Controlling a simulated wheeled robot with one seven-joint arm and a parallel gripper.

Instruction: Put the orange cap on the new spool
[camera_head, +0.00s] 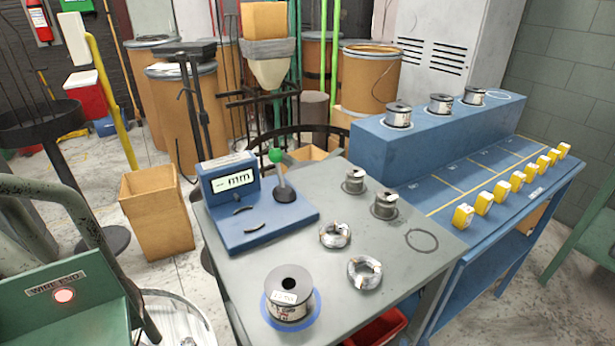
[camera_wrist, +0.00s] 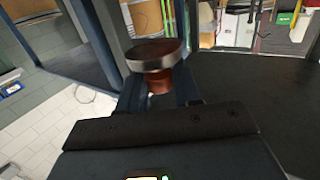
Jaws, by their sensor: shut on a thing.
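In the wrist view my gripper (camera_wrist: 160,88) is shut on a round, reddish-brown cap (camera_wrist: 156,53) with a grey rim. The cap's narrower stem is between the dark fingers and its wide disc faces up. It looks like the orange cap in shade. In the head view neither my gripper nor the cap shows. A dark-flanged spool (camera_head: 290,283) with a white label stands upright on a blue ring at the front of the grey table. Its centre hole is open and uncapped. It looks like the new spool.
The grey table (camera_head: 235,275) also bears a blue gauge (camera_head: 240,205) with a green-knobbed lever, two wire coils (camera_head: 365,272) and two small grey spools (camera_head: 384,205). Three labelled spools stand on the blue shelf (camera_head: 440,135) behind. Several yellow blocks (camera_head: 482,203) line the blue bench.

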